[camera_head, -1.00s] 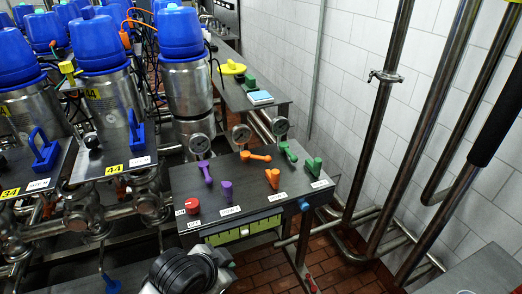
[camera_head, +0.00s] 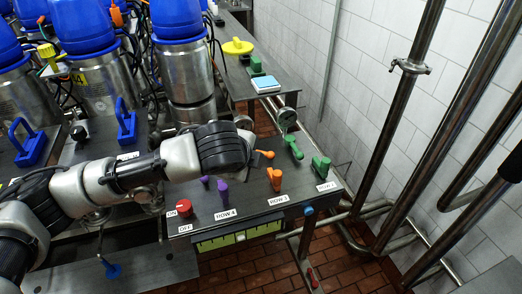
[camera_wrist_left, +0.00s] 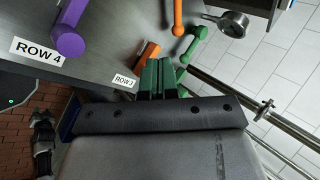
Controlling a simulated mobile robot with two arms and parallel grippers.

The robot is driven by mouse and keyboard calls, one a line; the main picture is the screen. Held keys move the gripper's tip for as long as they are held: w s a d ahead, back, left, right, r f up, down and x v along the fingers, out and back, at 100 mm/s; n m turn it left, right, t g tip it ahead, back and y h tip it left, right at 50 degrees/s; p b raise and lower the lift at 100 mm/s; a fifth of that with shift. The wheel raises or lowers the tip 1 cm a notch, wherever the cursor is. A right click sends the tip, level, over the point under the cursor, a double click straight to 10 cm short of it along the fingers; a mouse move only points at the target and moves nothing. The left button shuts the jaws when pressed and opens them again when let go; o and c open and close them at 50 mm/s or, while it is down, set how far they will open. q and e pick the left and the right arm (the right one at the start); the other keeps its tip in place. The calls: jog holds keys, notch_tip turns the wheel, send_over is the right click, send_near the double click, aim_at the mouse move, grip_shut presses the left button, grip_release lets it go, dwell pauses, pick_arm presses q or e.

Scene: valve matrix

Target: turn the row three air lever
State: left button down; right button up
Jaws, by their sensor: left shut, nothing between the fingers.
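The sloped control panel (camera_head: 250,207) carries purple, orange and green levers. The orange levers are a flat one (camera_head: 264,153) farther back and an upright one (camera_head: 275,178) at the front, above the ROW 3 label (camera_head: 279,200). In the left wrist view the upright orange lever (camera_wrist_left: 146,50) is beside the fingertips and the flat orange one (camera_wrist_left: 178,14) is beyond. My left gripper (camera_wrist_left: 162,62) is shut and empty, its green fingers pointing towards the panel. I cannot tell whether they touch a lever. In the head view my left wrist hides the fingers.
Purple levers (camera_head: 222,190) and a red knob (camera_head: 183,208) are left of the orange ones; green levers (camera_head: 293,147) are to the right. Pipes (camera_head: 405,110) run along the tiled wall.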

pick_arm(q)
jog(key=p+x, duration=0.1)
jog(key=x, duration=0.6)
jog(key=shift+w+d+f+p, duration=0.1)
jog(key=shift+w+f+p, duration=0.1)
jog(key=shift+p, duration=0.1)
jog(key=w, duration=0.2)
jog(key=w+d+f+p, duration=0.1)
jog(key=shift+w+d+f, duration=0.1)
jog(key=shift+w+d, duration=0.05)
jog(key=shift+w, duration=0.4)
jog(key=shift+d, duration=0.1)
